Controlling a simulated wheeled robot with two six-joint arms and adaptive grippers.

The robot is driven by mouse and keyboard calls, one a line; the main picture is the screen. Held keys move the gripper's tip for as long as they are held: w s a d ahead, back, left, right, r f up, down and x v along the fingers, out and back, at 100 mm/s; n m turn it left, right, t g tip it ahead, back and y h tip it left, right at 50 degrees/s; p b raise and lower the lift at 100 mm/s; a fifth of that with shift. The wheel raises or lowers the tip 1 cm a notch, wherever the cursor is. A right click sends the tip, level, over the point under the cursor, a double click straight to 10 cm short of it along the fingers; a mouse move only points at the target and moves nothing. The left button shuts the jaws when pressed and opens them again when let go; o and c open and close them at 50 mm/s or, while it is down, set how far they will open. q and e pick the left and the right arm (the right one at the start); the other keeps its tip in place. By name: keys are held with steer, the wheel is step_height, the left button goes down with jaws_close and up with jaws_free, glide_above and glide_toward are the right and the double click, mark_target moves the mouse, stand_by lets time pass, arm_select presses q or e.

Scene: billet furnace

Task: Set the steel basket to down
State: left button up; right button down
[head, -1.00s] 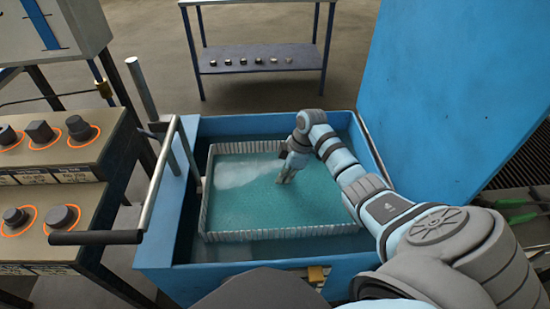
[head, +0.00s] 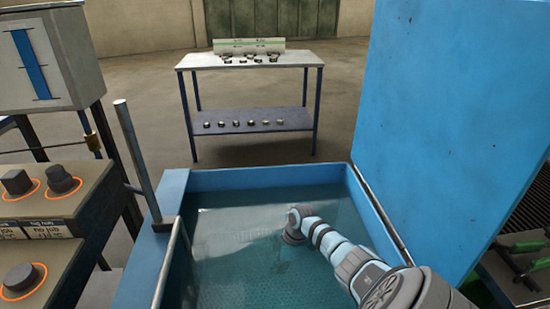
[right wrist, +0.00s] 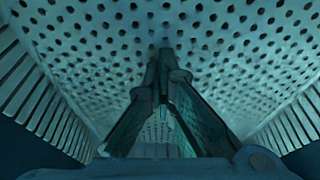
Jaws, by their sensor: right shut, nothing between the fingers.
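The steel basket (head: 240,258) lies under the water inside the blue tank (head: 255,178); its perforated floor shows faintly and its rim is hard to make out in the head view. In the right wrist view the basket's perforated floor (right wrist: 75,40) and slotted side walls (right wrist: 45,110) surround my right gripper (right wrist: 164,62). That gripper is shut and empty, with its fingers inside the basket; in the head view they are hidden below the water. A grey metal bar (head: 168,262) runs along the tank's left side. My left gripper is out of view.
A large blue panel (head: 450,110) stands upright at the tank's right. A control console with knobs (head: 18,182) is at the left. A metal post (head: 137,158) rises by the tank's left corner. A bench (head: 250,62) with small parts stands beyond on open floor.

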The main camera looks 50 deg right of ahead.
steer(key=shift+s+r+p, duration=0.15)
steer(key=shift+r+p, duration=0.05)
steer(key=shift+p, duration=0.15)
steer(key=p+v, duration=0.1)
steer(key=v, duration=0.1)
steer(key=p+v, duration=0.1)
steer(key=p, duration=0.1)
steer(key=w+p+v, duration=0.1)
steer(key=p+v, duration=0.1)
steer(key=shift+a+r, duration=0.25)
steer(key=shift+r, duration=0.25)
steer(key=p+v, duration=0.3)
steer(key=v, duration=0.4)
steer(key=shift+r, duration=0.3)
